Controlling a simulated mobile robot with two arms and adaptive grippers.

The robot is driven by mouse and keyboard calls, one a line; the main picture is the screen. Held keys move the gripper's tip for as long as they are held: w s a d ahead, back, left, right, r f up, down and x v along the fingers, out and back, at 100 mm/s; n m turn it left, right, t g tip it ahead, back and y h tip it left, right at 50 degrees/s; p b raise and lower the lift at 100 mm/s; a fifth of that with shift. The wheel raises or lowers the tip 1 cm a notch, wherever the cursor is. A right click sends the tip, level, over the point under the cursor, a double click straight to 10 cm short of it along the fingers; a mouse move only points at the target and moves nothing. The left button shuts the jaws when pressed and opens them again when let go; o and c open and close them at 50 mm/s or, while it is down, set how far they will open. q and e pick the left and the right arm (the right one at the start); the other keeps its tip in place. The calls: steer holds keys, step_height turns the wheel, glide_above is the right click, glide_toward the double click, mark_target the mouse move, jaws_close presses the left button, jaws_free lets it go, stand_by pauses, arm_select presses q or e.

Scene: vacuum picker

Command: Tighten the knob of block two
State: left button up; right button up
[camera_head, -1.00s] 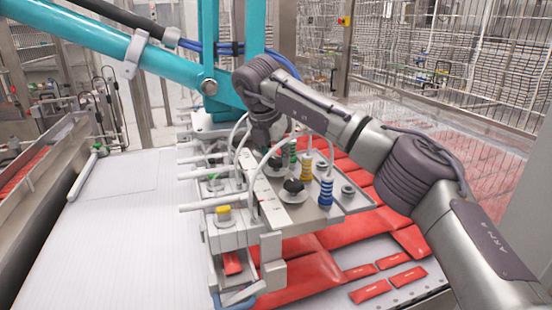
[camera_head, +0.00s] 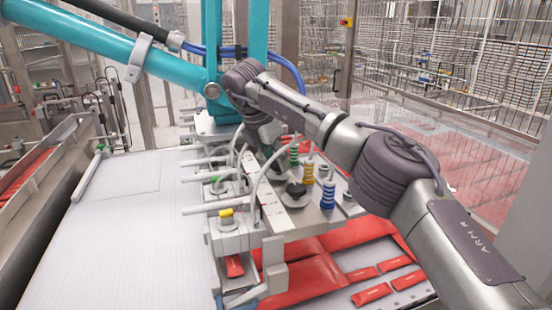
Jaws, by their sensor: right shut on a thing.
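The vacuum picker's metal plate (camera_head: 328,212) carries black knobs on round pale bases. The nearer black knob (camera_head: 296,190) stands clear on the plate, with nothing touching it. A farther black knob (camera_head: 272,167) sits behind it, below my right gripper (camera_head: 268,146). My right arm comes in from the right, with the gripper pointing down at the far part of the picker. Its fingers are small, dark and partly hidden by hoses, but it looks shut on a knob there. I cannot tell which block that knob belongs to. My left gripper is out of view.
Green (camera_head: 293,155), yellow (camera_head: 309,173) and blue (camera_head: 327,195) suction bellows stand close by the knobs. Pale hoses arch over the plate. A teal picker arm (camera_head: 80,45) rises behind. Red packs (camera_head: 372,294) lie below at the right. The white belt (camera_head: 120,230) at the left is clear.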

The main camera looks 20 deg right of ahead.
steer(key=o, duration=1.1)
steer(key=shift+o, duration=0.2)
steer(key=v, duration=1.2)
